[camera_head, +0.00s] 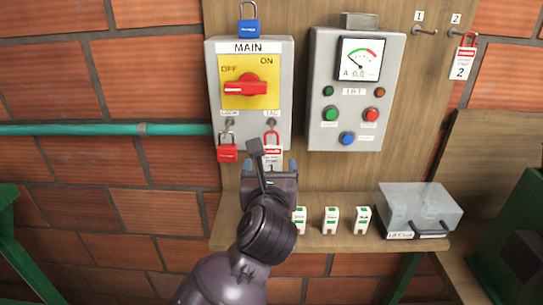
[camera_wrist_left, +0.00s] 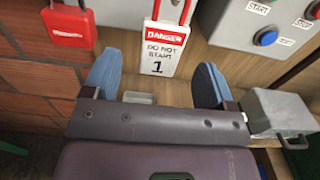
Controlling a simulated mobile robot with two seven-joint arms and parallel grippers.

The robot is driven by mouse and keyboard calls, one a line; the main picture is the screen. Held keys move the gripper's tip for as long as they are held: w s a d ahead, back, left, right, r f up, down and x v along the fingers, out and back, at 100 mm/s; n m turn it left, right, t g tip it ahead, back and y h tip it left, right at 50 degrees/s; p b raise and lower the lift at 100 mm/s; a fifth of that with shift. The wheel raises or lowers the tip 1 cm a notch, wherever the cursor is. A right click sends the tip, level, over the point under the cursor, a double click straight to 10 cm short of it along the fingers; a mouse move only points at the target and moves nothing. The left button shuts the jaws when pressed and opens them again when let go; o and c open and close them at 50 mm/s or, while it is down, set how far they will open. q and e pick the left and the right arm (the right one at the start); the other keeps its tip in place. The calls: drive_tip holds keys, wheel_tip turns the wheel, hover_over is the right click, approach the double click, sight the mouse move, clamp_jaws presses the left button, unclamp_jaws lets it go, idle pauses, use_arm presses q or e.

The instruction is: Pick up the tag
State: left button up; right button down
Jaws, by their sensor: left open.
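A white and red danger tag marked 1 (camera_head: 273,157) hangs by a red loop from the hook labelled TAG under the main switch box (camera_head: 283,90). In the left wrist view, the tag (camera_wrist_left: 165,50) reads "DO NOT START 1". My left gripper (camera_head: 270,167) is open and empty just below and in front of it. In the head view my gripper partly covers the tag. My right gripper is not in view.
A red padlock (camera_head: 227,149) hangs left of the tag and a blue padlock (camera_head: 249,27) tops the box. A control box (camera_head: 318,110) stands to the right. Tag 2 (camera_head: 463,63) hangs at upper right.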

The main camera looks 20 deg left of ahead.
sight(271, 159)
use_arm(q)
drive_tip(key=shift+p+x, duration=0.55)
drive_tip(key=shift+x, duration=2.6)
drive_tip(key=shift+d, duration=0.1)
drive_tip(key=shift+c, duration=0.2)
drive_tip(key=c, duration=1)
